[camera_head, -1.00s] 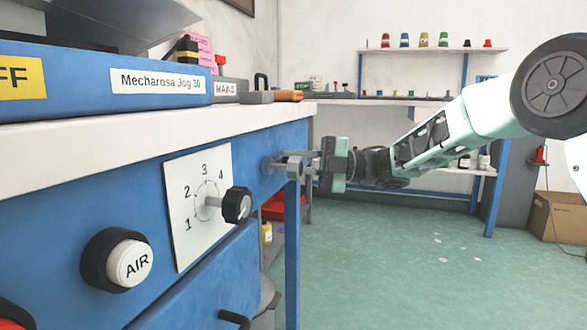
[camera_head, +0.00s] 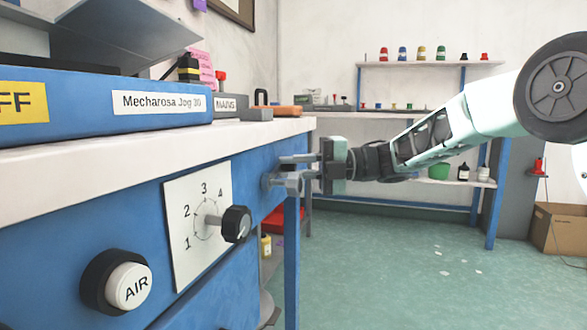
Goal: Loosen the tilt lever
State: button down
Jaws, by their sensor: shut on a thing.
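The tilt lever (camera_head: 269,182) appears as a small grey fitting on the blue bench front, near its right end under the worktop. My gripper (camera_head: 291,171) reaches it from the right with its fingers pointing left. The fingers are shut on the lever, which they partly hide. The lever's exact angle is hard to tell at this size.
A dial plate (camera_head: 197,222) with a black knob (camera_head: 236,224) and the AIR button (camera_head: 129,285) stick out to the left. The white worktop (camera_head: 150,143) overhangs above. A blue bench leg (camera_head: 291,260) stands below the gripper.

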jog(key=shift+r, duration=0.25)
jog(key=c, duration=1.5)
grip_release()
jog(key=shift+c, duration=0.2)
jog(key=shift+o, duration=0.9)
jog(key=shift+f, duration=0.1)
jog(key=d+p, duration=0.5)
jog(key=d, duration=1.2)
jog(key=shift+w+d+r+p, duration=0.2)
jog(key=shift+w+p, duration=0.15)
jog(key=shift+p, duration=0.05)
jog(key=shift+a, duration=0.1)
